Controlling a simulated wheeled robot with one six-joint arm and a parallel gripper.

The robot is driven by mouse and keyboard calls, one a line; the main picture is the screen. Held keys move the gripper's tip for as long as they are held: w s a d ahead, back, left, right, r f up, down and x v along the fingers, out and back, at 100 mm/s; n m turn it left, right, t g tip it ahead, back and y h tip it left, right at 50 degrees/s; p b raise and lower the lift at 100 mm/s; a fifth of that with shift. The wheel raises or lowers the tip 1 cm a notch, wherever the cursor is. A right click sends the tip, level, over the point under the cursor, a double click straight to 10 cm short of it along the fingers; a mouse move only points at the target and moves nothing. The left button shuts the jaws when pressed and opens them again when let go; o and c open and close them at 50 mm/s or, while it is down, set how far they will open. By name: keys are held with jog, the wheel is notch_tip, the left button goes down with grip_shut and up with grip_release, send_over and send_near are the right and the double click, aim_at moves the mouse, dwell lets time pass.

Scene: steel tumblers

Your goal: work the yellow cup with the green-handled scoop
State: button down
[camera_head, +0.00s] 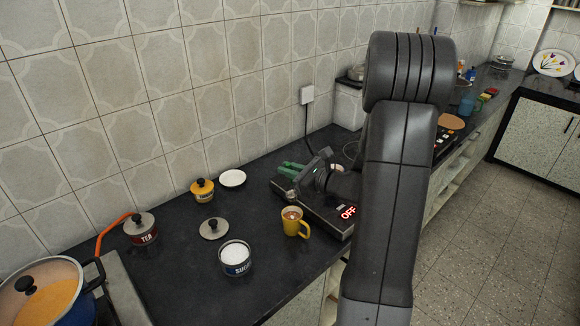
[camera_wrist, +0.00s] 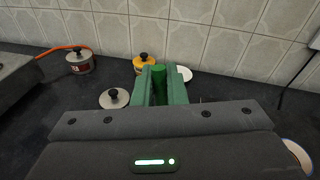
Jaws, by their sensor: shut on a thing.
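The yellow cup (camera_head: 292,222) stands upright on the dark counter, its handle to the right, with something brownish inside. In the wrist view, a light rim (camera_wrist: 297,156) at the right edge is probably the cup. My gripper (camera_head: 290,170) is above the counter, behind the cup in the head view. In the wrist view its green fingers (camera_wrist: 161,88) are shut on the dark green handle of the scoop (camera_wrist: 159,75).
An open sugar bowl (camera_head: 236,260) and a loose lid (camera_head: 213,229) are left of the cup. A tea jar (camera_head: 141,230), a yellow lidded jar (camera_head: 203,191), a white saucer (camera_head: 232,178) and a large pot (camera_head: 45,290) stand farther left. A red "OFF" display (camera_head: 348,212) shows beside my arm.

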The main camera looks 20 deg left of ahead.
notch_tip(320, 180, down, 13)
jog(key=b, duration=1)
jog(key=shift+b, duration=0.4)
dwell(0.4)
